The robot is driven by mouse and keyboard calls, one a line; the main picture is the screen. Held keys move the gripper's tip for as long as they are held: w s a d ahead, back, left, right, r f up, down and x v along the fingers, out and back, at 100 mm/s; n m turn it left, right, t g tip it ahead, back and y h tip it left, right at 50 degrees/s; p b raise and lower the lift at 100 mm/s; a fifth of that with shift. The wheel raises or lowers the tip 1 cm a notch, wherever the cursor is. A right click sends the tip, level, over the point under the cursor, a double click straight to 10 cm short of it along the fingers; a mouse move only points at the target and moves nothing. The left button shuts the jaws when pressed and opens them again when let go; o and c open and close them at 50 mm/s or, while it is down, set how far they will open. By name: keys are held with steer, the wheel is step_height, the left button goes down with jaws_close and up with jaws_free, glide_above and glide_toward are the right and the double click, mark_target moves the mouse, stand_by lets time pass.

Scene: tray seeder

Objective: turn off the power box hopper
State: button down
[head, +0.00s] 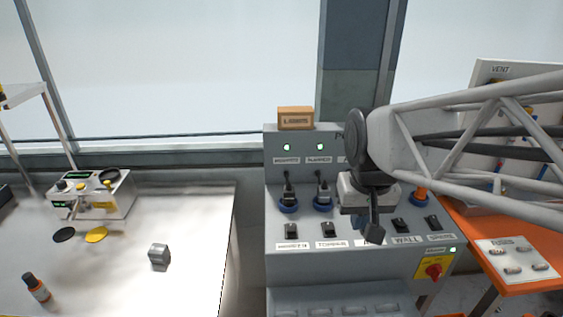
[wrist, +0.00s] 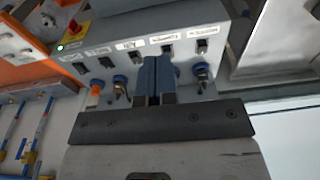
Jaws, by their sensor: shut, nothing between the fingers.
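The grey power box (head: 275,222) stands at the centre right of the head view, with a row of dark switches above white labels. The label (head: 366,241) at the middle switch is partly covered by my gripper, and I cannot read it fully. In the wrist view the box is upside down; the middle switch (wrist: 133,56) shows to the left of my fingers. My gripper (head: 375,233) is shut and empty, pointing down at the front of the panel. Its fingertips (wrist: 158,58) lie between two switches in the wrist view. Contact and switch positions cannot be told.
Plugs sit in blue sockets (head: 288,207) behind the switches; an orange plug (head: 421,196) is at the right. A red knob on a yellow plate (head: 434,271) is at the lower right. A white bench (head: 195,215) is left, an orange table (head: 470,225) right.

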steer(key=w+a+f+g, duration=0.2)
steer(key=w+a, duration=0.2)
steer(key=w, duration=0.8)
steer(key=g, duration=0.2)
glide_above(291, 228)
steer(key=w+d, duration=0.1)
steer(key=w, duration=0.1)
steer(key=w+x, duration=0.1)
steer(key=x, duration=0.5)
steer(key=shift+f, duration=0.35)
steer(key=shift+f, duration=0.15)
steer(key=x, duration=1.3)
steer(key=shift+f, duration=0.35)
